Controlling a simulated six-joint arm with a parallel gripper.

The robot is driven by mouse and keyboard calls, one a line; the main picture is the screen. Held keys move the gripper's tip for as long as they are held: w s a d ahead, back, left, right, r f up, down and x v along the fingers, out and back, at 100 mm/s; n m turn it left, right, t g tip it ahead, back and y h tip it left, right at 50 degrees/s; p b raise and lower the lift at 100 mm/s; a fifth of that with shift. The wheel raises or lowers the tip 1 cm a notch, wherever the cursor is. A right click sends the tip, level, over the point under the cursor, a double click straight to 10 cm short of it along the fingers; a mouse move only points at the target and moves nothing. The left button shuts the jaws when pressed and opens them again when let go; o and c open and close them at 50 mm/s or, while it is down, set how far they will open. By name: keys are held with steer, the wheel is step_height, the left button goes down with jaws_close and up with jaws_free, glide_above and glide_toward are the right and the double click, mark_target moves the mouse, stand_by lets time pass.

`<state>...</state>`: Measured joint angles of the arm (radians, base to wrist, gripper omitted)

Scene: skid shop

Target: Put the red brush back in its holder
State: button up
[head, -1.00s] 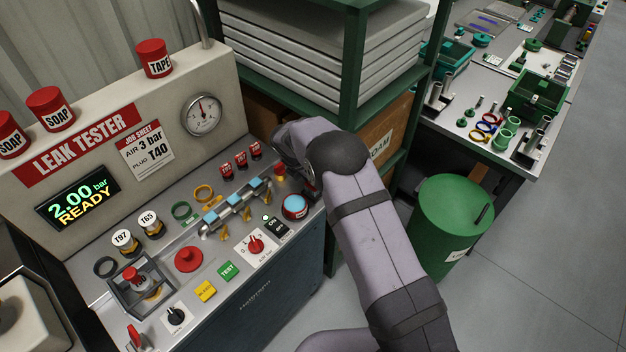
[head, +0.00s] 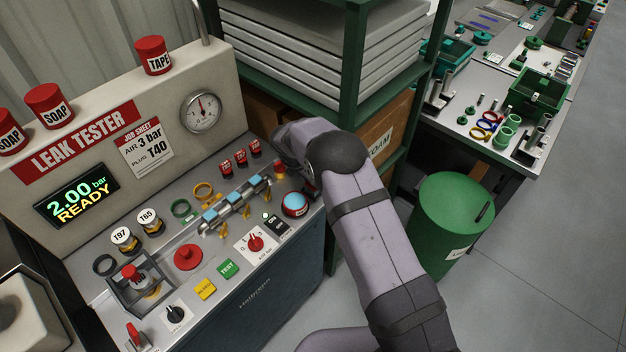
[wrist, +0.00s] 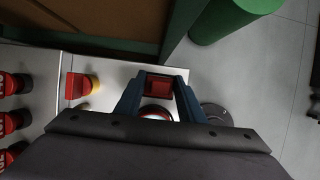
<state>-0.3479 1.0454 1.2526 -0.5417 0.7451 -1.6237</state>
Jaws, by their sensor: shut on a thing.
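My gripper (wrist: 161,78) has its two blue fingers shut on a small red block-like part, which I take to be the red brush (wrist: 158,88). It shows between the fingertips in the wrist view, and its lower part is hard to make out. In the head view my arm hides the brush and most of the gripper, at the right end of the leak tester's panel, close to the blue button with a red ring (head: 295,204). I cannot pick out the brush's holder for certain in either view.
A red knob with a yellow collar (wrist: 78,86) stands left of the fingers. Several red-capped parts (head: 241,159) and a metal manifold with blue blocks (head: 236,203) lie further left. A green shelf frame (head: 352,75) rises behind; a green bin (head: 450,215) stands right.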

steer(key=shift+f, duration=0.4)
stand_by(0.3)
steer(key=o, duration=1)
steer(key=shift+o, duration=0.2)
steer(key=o, duration=0.5)
steer(key=shift+r+p, duration=1.15)
steer(key=shift+r, duration=0.4)
steer(key=shift+r+p, duration=2.3)
steer(key=shift+r, duration=0.65)
